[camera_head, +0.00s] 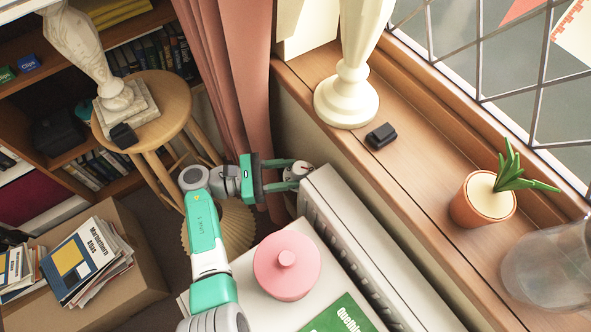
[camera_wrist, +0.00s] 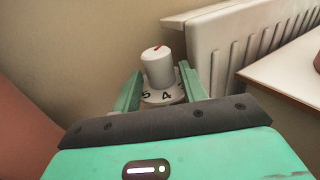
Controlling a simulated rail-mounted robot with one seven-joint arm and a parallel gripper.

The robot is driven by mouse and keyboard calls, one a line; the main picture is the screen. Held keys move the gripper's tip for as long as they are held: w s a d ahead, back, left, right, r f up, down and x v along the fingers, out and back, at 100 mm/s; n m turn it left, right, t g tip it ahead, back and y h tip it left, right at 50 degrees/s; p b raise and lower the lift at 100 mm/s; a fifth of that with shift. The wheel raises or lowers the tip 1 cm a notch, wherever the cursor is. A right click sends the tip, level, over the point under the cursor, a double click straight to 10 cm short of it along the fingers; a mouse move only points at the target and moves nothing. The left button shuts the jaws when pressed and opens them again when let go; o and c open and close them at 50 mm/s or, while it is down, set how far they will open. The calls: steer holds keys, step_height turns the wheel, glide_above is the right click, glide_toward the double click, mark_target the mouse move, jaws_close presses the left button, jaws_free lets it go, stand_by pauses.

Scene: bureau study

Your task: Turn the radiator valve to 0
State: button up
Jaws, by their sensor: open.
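The radiator valve (camera_wrist: 158,70) is a white knob with a red mark on its top and a numbered dial ring below; the digits 5 and 4 face the wrist camera. My gripper (camera_wrist: 160,88) is open, with one green finger on each side of the knob. I cannot tell whether the fingers touch it. In the head view my gripper (camera_head: 300,172) is at the left end of the white radiator (camera_head: 345,235), and the valve (camera_head: 304,168) is mostly hidden by the fingers there. The radiator also shows in the wrist view (camera_wrist: 235,50).
A white table (camera_head: 322,318) with a pink lidded pot (camera_head: 287,265) and a green book (camera_head: 342,316) stands beside the radiator. A pink curtain (camera_head: 235,70) hangs behind my gripper. The windowsill (camera_head: 420,170) holds a potted plant (camera_head: 483,198). A wooden stool (camera_head: 165,115) stands left.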

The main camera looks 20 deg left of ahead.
steer(key=shift+x, duration=1.15)
steer(key=c, duration=0.7)
steer(key=shift+r+n+t+p, duration=0.3)
steer(key=shift+r+t+p, duration=0.1)
steer(key=shift+p, duration=0.8)
steer(key=n+t+y+p, duration=0.1)
steer(key=p, duration=0.1)
steer(key=y+p, duration=0.1)
steer(key=p, duration=0.1)
steer(key=shift+s+d+r+n+t, duration=0.1)
steer(key=shift+d+r+n+t, duration=0.1)
steer(key=shift+n+t, duration=0.2)
steer(key=p, duration=0.1)
steer(key=n+t+y+p, duration=0.1)
steer(key=p, duration=0.1)
steer(key=shift+f+t+y, duration=0.2)
steer(key=shift+t+y, duration=0.1)
steer(key=shift+f+n+t+y, duration=0.35)
steer(key=shift+n+t+y, duration=0.15)
steer(key=shift+n+y, duration=0.1)
